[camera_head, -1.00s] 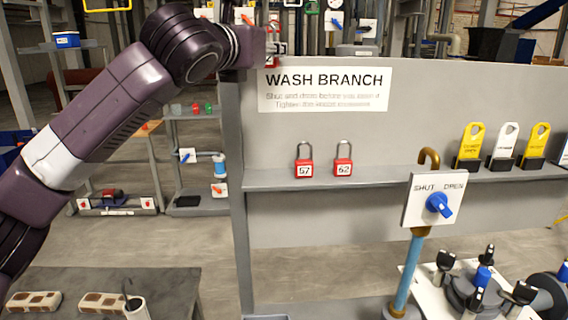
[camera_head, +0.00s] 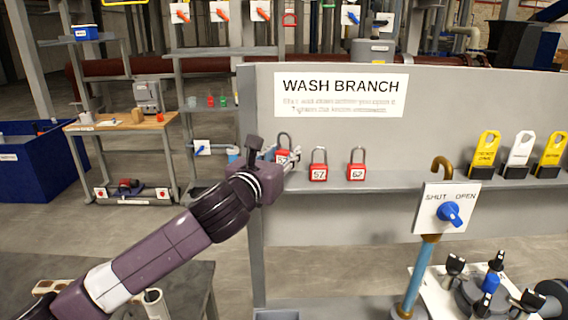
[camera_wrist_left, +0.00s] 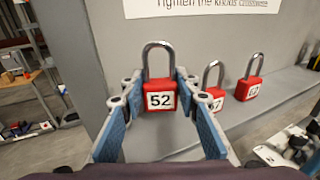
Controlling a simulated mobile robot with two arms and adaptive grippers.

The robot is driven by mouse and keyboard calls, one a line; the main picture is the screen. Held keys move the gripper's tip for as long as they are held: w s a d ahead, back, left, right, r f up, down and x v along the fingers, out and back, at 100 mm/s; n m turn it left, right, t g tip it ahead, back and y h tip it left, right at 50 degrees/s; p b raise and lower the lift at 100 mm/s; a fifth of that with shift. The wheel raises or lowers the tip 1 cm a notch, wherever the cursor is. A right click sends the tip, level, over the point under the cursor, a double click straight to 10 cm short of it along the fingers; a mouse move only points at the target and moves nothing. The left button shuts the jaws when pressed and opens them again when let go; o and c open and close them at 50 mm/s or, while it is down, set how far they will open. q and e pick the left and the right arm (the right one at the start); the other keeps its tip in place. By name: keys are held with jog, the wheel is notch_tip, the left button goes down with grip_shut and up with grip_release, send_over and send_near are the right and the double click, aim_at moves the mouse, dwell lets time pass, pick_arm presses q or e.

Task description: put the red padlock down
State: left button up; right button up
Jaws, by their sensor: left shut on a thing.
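My left gripper (camera_head: 290,156) is shut on a red padlock (camera_head: 283,155) at the left end of the grey shelf (camera_head: 400,181). In the left wrist view, this padlock (camera_wrist_left: 160,100) is upright between the blue-padded fingers, its shackle up and its label reading 52. I cannot tell whether its base touches the shelf. Two other red padlocks stand upright on the shelf to its right: one labelled 57 (camera_head: 318,172) and one labelled 62 (camera_head: 356,171). My right gripper is not in view.
The grey panel with the WASH BRANCH sign (camera_head: 340,95) rises behind the shelf. The shelf is clear right of padlock 62 up to the valve plate (camera_head: 433,222) in front of it. Yellow and white tags (camera_head: 517,155) stand farther right.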

pick_arm(q)
notch_tip(320, 180, down, 2)
jog(key=shift+f, duration=0.5)
jog(key=shift+f, duration=0.15)
jog(key=o, duration=1.2)
jog(key=shift+c, duration=0.2)
jog(key=shift+o, duration=0.3)
